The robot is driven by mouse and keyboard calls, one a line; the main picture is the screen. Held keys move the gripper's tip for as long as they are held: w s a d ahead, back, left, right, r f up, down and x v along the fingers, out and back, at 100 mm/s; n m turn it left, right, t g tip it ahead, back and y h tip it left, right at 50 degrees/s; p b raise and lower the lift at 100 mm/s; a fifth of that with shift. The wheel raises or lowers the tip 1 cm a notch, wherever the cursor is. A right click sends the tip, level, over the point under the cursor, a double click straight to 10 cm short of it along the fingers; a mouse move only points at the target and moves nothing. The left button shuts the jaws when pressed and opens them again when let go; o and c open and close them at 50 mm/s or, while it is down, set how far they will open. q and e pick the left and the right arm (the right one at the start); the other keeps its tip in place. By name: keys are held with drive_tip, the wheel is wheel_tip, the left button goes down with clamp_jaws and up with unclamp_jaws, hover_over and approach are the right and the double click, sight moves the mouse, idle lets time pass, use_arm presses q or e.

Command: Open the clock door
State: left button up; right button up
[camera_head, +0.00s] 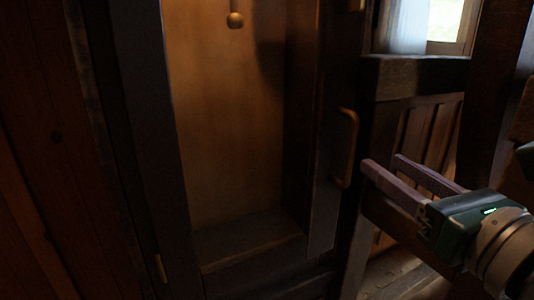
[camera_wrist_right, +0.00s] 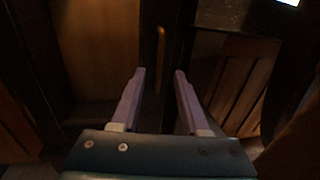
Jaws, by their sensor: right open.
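The clock door (camera_head: 145,130) is a tall dark frame around a lit brown interior, and it looks closed. A slim bowed brass handle (camera_head: 347,148) stands upright on its right side. My right gripper (camera_head: 382,165) is open and empty, just right of the handle, with its fingers pointing towards the clock. In the right wrist view, the handle (camera_wrist_right: 160,46) shows beyond the fingertips (camera_wrist_right: 160,72), roughly in line with the gap between them, nearer the left finger. No contact with the handle shows. My left gripper is not in view.
A small brass hinge-like piece (camera_head: 160,268) sits low on the left of the frame. Right of the clock are a ledge (camera_head: 412,75) under a bright window and a panelled wood wall (camera_head: 430,130).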

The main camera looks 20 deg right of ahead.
sight(354, 143)
drive_tip(key=w, duration=0.6)
drive_tip(key=w+d, duration=0.1)
drive_tip(key=w, duration=0.2)
drive_tip(key=shift+w+r+b, duration=0.1)
drive_tip(key=shift+w+b, duration=0.1)
drive_tip(key=shift+b, duration=0.1)
clamp_jaws()
idle(1.1)
